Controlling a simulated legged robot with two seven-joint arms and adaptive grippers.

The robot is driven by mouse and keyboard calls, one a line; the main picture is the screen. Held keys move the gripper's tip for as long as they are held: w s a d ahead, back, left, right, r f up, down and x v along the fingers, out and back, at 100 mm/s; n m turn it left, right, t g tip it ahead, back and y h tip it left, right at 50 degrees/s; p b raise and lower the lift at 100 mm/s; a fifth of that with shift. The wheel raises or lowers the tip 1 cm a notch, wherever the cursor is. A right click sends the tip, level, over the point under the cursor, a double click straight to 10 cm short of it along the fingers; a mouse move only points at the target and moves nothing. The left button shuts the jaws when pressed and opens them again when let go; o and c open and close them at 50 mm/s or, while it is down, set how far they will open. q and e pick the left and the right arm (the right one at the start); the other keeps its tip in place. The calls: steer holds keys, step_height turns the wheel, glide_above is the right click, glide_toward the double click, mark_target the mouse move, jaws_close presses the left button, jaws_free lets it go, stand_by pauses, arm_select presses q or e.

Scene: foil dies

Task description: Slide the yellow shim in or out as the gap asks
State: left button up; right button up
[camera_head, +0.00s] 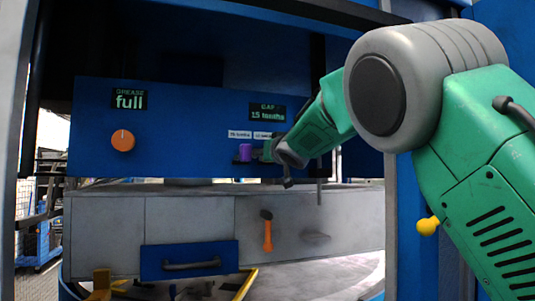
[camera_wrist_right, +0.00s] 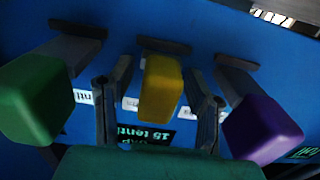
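The yellow shim (camera_wrist_right: 160,90) sticks out of a slot in the blue panel, in the middle of a row in the right wrist view. A green shim (camera_wrist_right: 40,100) is on its left and a purple shim (camera_wrist_right: 263,130) on its right. My right gripper (camera_wrist_right: 160,108) is open, one finger on each side of the yellow shim, with gaps visible on both sides. In the head view the right gripper (camera_head: 274,151) is at the panel beside the purple shim (camera_head: 245,152); the yellow shim is hidden there. The gap display (camera_head: 267,112) reads 15 tenths. My left gripper is out of view.
The blue panel (camera_head: 190,105) also carries an orange knob (camera_head: 123,140) and a grease display (camera_head: 129,99) reading full. White labels (camera_head: 240,134) sit above the shims. A yellow ball knob (camera_head: 428,227) shows near my right arm.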

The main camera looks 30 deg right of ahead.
steer(key=shift+d+r, duration=0.1)
steer(key=shift+r, duration=0.05)
steer(key=shift+s+r, duration=0.15)
steer(key=shift+s, duration=0.15)
steer(key=v, duration=1.1)
steer(key=shift+f, duration=0.35)
steer(key=shift+s, duration=0.1)
